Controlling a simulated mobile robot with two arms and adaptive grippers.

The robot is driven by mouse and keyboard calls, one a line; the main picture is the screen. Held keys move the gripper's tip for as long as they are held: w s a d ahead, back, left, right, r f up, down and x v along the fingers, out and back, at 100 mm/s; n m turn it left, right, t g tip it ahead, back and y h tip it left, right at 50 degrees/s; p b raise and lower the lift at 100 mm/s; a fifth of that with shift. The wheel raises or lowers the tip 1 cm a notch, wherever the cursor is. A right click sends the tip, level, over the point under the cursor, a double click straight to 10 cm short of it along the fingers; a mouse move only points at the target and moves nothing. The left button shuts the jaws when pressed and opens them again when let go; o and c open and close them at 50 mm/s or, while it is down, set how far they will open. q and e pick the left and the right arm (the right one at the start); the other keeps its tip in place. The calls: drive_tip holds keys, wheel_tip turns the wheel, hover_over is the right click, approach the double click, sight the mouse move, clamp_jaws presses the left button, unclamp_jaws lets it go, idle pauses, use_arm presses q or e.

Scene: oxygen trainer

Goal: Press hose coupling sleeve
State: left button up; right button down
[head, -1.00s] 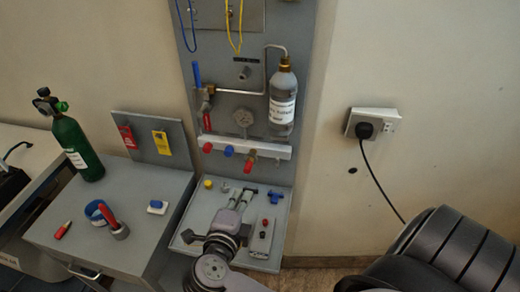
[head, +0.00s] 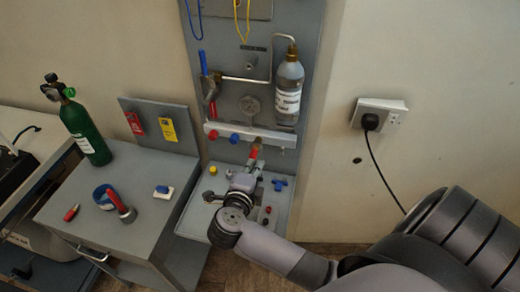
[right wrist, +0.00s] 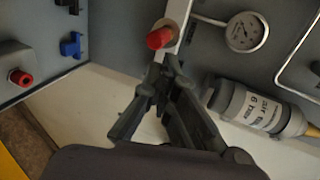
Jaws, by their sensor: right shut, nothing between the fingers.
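The hose coupling with its red sleeve (head: 254,153) sticks out from the right part of the pale manifold bar (head: 222,130) on the grey wall panel. In the right wrist view the red sleeve (right wrist: 159,38) is just beyond the fingertips. My right gripper (head: 257,168) is just below the coupling. Its fingers (right wrist: 168,64) are shut with nothing between them and point at the sleeve. I cannot tell whether the tips touch it. My left gripper is not in view.
A red cap (head: 213,135) and a blue cap (head: 234,138) sit on the same bar. A gauge (right wrist: 246,32) and a grey labelled bottle (head: 288,90) are close above. The lower tray (head: 282,214) holds small fittings. A green cylinder (head: 86,133) stands on the cabinet at left.

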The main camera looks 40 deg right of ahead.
drive_tip(key=w+d+p, duration=0.1)
drive_tip(key=w+d, duration=0.3)
drive_tip(key=d, duration=0.1)
drive_tip(key=shift+f+p, duration=0.3)
drive_tip(key=shift+f, duration=0.1)
drive_tip(key=shift+w, duration=0.1)
